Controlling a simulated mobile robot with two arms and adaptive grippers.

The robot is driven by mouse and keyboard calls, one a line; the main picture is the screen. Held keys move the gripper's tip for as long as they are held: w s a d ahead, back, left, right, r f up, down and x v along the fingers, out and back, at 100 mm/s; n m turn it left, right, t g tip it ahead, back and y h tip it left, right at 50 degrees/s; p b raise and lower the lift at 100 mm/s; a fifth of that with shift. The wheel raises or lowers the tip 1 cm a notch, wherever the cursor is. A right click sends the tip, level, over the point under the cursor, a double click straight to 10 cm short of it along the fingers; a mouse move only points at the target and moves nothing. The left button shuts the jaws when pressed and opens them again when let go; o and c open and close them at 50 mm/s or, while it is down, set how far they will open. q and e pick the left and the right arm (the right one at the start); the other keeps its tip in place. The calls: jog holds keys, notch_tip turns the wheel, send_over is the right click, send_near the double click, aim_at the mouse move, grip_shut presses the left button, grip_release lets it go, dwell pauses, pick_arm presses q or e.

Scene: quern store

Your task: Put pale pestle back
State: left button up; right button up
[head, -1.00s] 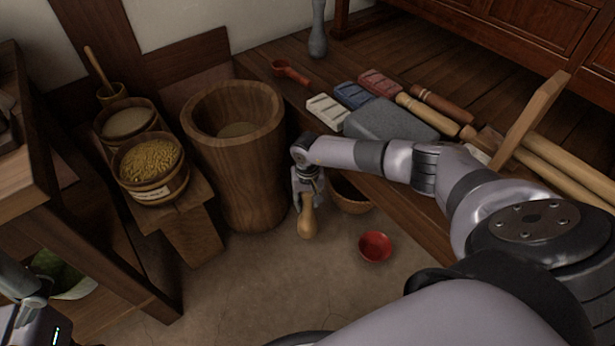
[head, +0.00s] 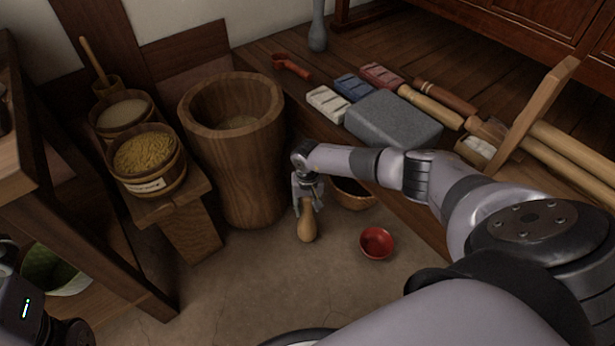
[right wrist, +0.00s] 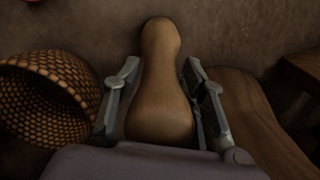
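The pale wooden pestle (head: 307,228) hangs below my right gripper (head: 308,197), above the floor in front of the big wooden mortar (head: 235,160). In the right wrist view the pestle (right wrist: 160,90) lies between the two fingers of the gripper (right wrist: 162,105), its thick part close to the palm and its narrower rounded end pointing away. The fingers are closed in on both its sides. The inside of the mortar shows only in part. Of my left arm only a dark part shows at the lower left; its gripper is out of view.
A red bowl (head: 376,243) and a woven basket (head: 353,196) are right of the gripper. Tubs of grain (head: 150,180) stand on a bench at left. The raised wooden floor at right holds a grey stone block (head: 393,122), colored blocks and wooden rollers (head: 430,107).

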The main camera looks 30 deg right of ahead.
jog(key=o, duration=0.4)
jog(key=shift+c, duration=0.2)
jog(key=shift+r, duration=0.15)
